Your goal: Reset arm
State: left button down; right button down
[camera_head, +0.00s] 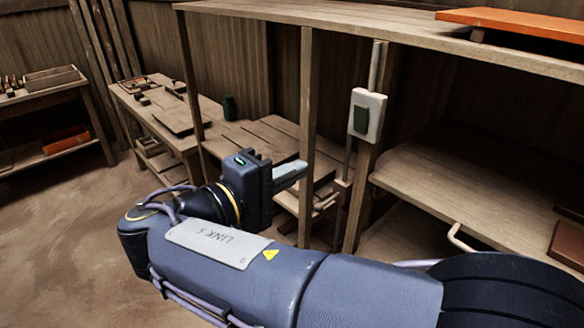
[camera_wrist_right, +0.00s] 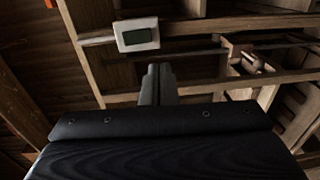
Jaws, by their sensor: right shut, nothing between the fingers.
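My right arm crosses the lower middle of the head view, coming in from the lower right. Its gripper (camera_head: 290,172) points to the right, toward the wooden post in front of the shelving. The fingers are together with nothing between them. In the right wrist view the closed gripper (camera_wrist_right: 158,80) points up the picture, toward the wooden frame. A white switch box with a dark green button (camera_head: 366,115) is fixed to a post right of the gripper, apart from it. The box also shows in the right wrist view (camera_wrist_right: 137,35). My left gripper is not in view.
A wooden workbench (camera_head: 190,115) with boards and a dark green jar (camera_head: 230,107) stands behind the arm. A shelf unit (camera_head: 450,180) with an orange board (camera_head: 520,22) on top fills the right. A side table (camera_head: 45,95) stands far left. The floor at left is clear.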

jog(key=s+d+f+m+g+y, duration=0.15)
jog(key=d+f+g+y, duration=0.5)
jog(key=d+f, duration=0.85)
jog(key=s+f+m+y, duration=0.3)
jog(key=s+m+y, duration=0.1)
jog(key=s, duration=0.3)
jog(key=s+d+f+m+t+y, duration=0.1)
jog(key=s+f+m+y, duration=0.2)
jog(key=s+y, duration=0.4)
jog(key=shift+s+d+f+m, duration=0.25)
jog(key=shift+s+d+m, duration=0.1)
jog(key=shift+s, duration=0.45)
jog(key=shift+t, duration=0.25)
